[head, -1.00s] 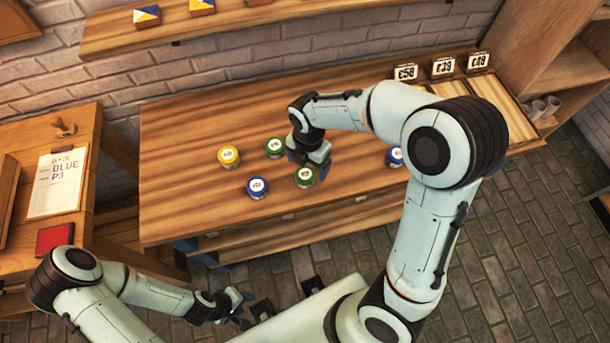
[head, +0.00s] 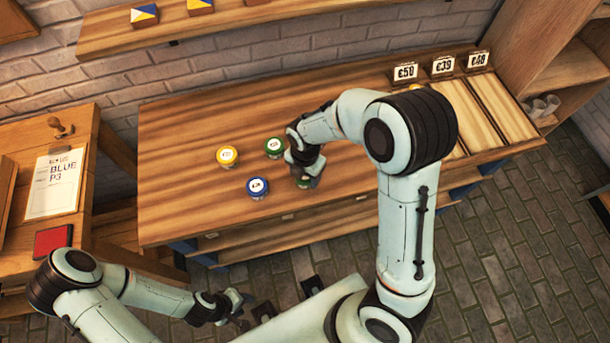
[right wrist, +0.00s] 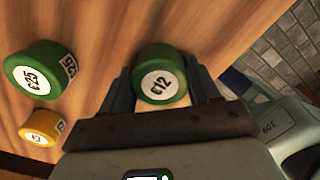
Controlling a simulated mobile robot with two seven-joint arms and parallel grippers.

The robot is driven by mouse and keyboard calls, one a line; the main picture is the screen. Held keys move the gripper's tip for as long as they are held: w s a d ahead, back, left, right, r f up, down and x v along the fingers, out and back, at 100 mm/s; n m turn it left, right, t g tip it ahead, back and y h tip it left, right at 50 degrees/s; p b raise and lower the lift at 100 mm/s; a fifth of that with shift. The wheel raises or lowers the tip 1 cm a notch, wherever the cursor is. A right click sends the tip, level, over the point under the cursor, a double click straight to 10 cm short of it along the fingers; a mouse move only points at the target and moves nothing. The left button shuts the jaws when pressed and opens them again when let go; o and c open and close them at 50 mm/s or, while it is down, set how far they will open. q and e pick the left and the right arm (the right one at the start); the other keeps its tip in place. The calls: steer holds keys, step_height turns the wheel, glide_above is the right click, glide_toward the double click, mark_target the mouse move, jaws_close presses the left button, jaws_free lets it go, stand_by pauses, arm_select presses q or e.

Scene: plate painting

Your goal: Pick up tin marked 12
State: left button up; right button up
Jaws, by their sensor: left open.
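The green tin marked 12 (right wrist: 162,80) stands on the wooden counter with its white label showing in the right wrist view. My right gripper (right wrist: 158,67) is open, with one finger on each side of this tin and slight gaps visible. In the head view my right gripper (head: 306,170) comes down over the tin (head: 304,184) and hides most of it. My left gripper (head: 241,309) is open and empty, low in the head view, away from the counter.
Another green tin (head: 274,147), marked 25 (right wrist: 34,78) in the right wrist view, stands close by. A yellow tin (head: 227,157) and a blue tin (head: 257,187) stand further left. Price signs (head: 443,66) stand at the back right. The counter's left part is clear.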

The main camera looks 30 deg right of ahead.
steer(key=c, duration=0.4)
steer(key=shift+r, duration=0.15)
